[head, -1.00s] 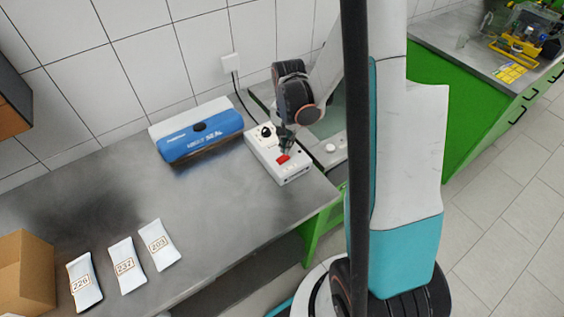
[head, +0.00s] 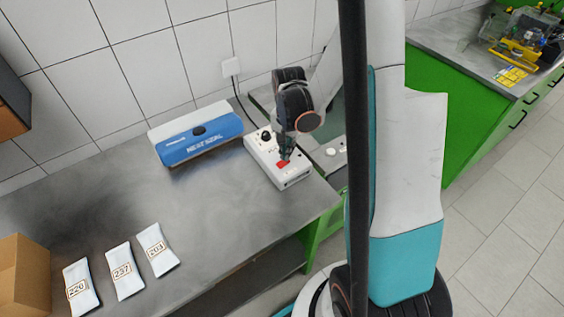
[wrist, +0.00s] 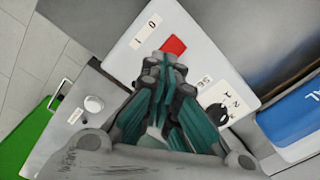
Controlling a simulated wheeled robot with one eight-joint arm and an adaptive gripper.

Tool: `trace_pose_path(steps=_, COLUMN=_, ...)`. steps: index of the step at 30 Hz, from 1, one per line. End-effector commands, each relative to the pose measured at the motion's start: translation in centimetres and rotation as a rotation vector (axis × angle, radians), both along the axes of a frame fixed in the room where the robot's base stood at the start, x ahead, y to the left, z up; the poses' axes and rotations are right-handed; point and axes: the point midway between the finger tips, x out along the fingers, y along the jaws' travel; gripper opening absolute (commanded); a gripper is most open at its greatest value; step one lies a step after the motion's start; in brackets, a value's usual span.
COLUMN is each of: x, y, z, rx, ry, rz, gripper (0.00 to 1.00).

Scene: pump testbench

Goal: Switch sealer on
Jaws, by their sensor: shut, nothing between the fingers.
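The sealer (head: 197,133) is a blue and white unit lying on the metal bench, left of the control box. The white control box (head: 285,174) carries a red rocker switch (head: 283,163) and a black knob (head: 266,136). My gripper (head: 286,153) is shut and empty, pointing down at the red switch. Its fingertips (wrist: 160,62) partly cover the switch's near edge; I cannot tell whether they touch it.
Three white numbered pouches (head: 122,271) lie at the bench's front left, beside a cardboard box (head: 24,275). A cable runs from the wall socket (head: 231,66) behind the control box. A panel with a round white knob (wrist: 94,103) adjoins the box. The bench middle is clear.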

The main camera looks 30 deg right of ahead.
Motion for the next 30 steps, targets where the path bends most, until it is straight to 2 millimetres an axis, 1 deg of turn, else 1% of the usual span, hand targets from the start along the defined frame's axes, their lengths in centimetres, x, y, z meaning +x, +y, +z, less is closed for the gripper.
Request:
trace_pose_path(steps=17, x=0.00, y=0.00, z=-0.04, rx=0.000, ry=0.000, rz=0.000, gripper=0.00)
trace_pose_path(steps=30, x=0.00, y=0.00, z=-0.62, rx=0.000, ry=0.000, rz=0.000, gripper=0.00)
